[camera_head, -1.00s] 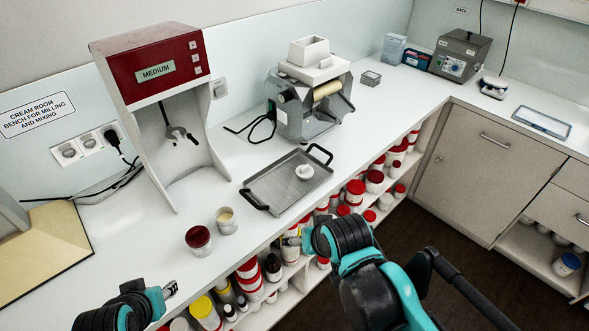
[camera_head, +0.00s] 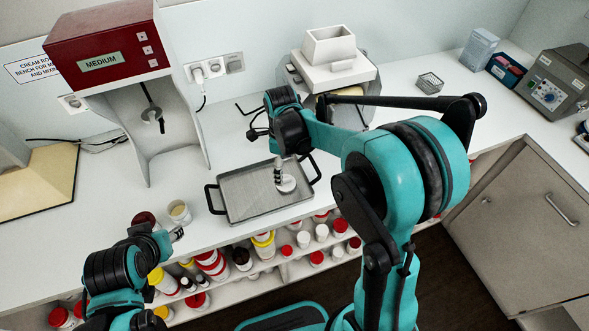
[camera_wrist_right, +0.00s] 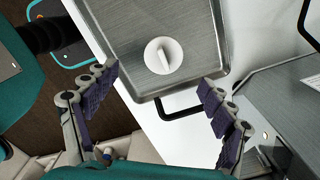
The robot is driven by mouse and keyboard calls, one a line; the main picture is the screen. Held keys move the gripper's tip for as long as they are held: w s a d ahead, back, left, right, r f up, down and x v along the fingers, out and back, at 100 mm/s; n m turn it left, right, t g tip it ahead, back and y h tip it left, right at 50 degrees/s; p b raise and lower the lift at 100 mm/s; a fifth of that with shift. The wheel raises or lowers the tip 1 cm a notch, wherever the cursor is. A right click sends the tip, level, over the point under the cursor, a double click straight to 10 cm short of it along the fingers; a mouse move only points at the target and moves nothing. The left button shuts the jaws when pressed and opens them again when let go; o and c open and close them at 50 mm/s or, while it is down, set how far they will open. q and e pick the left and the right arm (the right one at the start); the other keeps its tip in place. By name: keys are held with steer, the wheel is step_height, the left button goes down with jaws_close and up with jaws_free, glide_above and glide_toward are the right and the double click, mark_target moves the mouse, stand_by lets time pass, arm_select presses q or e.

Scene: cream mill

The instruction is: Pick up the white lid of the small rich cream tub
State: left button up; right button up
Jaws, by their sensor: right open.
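A round white lid (camera_head: 288,185) with a raised grip bar lies on the metal tray (camera_head: 238,208), toward its right side. It also shows in the right wrist view (camera_wrist_right: 162,56), unobstructed. My right gripper (camera_head: 278,171) is over the tray, just above the lid. In the right wrist view its fingers (camera_wrist_right: 158,84) are spread wide and empty, with the lid beyond the gap between them. An open tub with pale content (camera_head: 179,211) stands left of the tray. My left gripper (camera_head: 176,234) is at the bench's front edge, too small to read.
A dark red-topped tub (camera_head: 143,218) stands beside the open tub, partly behind my left arm. The mixer (camera_head: 110,62) is at the back left and the mill (camera_head: 330,70) behind the tray. Shelves below the bench hold several tubs and bottles.

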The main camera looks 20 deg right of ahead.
mark_target(285, 179)
steer(key=shift+w+d+f, duration=0.2)
steer(key=shift+w+f, duration=0.05)
steer(key=shift+f, duration=0.05)
steer(key=shift+f+m, duration=0.3)
steer(key=shift+f, duration=0.1)
steer(key=shift+a+f+b, duration=0.25)
steer(key=shift+f+b, duration=0.2)
steer(key=shift+f, duration=0.45)
steer(key=f, duration=0.1)
steer(key=f+b, duration=0.1)
steer(key=f, duration=0.2)
steer(key=shift+w+d+f, duration=0.1)
steer(key=shift+d+f, duration=0.05)
steer(key=shift+d, duration=0.15)
steer(key=shift+f+b, duration=0.3)
steer(key=shift+f, duration=0.1)
arm_select(q)
step_height(285, 179, down, 2)
steer(key=shift+s+d+f, duration=0.1)
steer(key=shift+d+f, duration=0.05)
arm_select(e)
steer(key=shift+r, duration=0.1)
steer(key=c, duration=0.9)
